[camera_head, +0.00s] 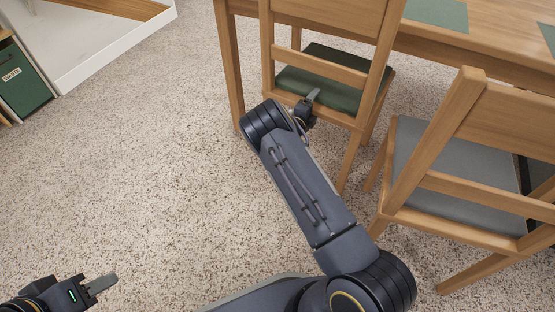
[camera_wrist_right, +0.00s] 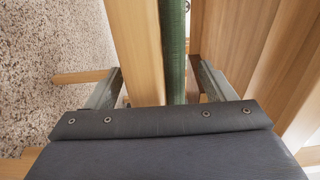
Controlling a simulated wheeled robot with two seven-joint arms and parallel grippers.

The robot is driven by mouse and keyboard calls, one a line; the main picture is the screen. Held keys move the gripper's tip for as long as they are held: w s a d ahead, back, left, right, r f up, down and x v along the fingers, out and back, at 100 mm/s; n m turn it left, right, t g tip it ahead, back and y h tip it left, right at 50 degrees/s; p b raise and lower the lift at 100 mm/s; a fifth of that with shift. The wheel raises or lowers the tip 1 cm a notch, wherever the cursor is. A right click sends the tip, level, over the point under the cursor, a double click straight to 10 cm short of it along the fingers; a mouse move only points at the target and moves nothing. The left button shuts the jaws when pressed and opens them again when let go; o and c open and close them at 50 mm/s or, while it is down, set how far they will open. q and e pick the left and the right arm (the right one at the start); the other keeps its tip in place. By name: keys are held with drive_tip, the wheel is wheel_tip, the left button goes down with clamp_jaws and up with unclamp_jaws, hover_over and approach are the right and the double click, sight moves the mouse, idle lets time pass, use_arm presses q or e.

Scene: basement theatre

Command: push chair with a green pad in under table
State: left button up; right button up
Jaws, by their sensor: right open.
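The wooden chair with a green pad (camera_head: 327,82) stands at the left end of the wooden table (camera_head: 500,55). Its backrest faces me, and the far part of its seat is hidden by the backrest and table. My right gripper (camera_head: 310,99) is at the rear of this chair, low by the backrest. In the right wrist view, its open fingers (camera_wrist_right: 160,88) lie on either side of a wooden bar (camera_wrist_right: 136,45) and the green pad (camera_wrist_right: 173,50); contact is unclear. My left gripper (camera_head: 100,285) is low at the left, over the floor, away from the chair; its opening is unclear.
A second wooden chair with a grey pad (camera_head: 440,170) stands close at the right of my right arm. Green placemats (camera_head: 437,13) lie on the table. A green bin (camera_head: 24,85) stands at the far left. The speckled floor between is clear.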

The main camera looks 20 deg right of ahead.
drive_tip(key=p+v, duration=0.5)
drive_tip(key=v, duration=0.7)
drive_tip(key=shift+r, duration=0.1)
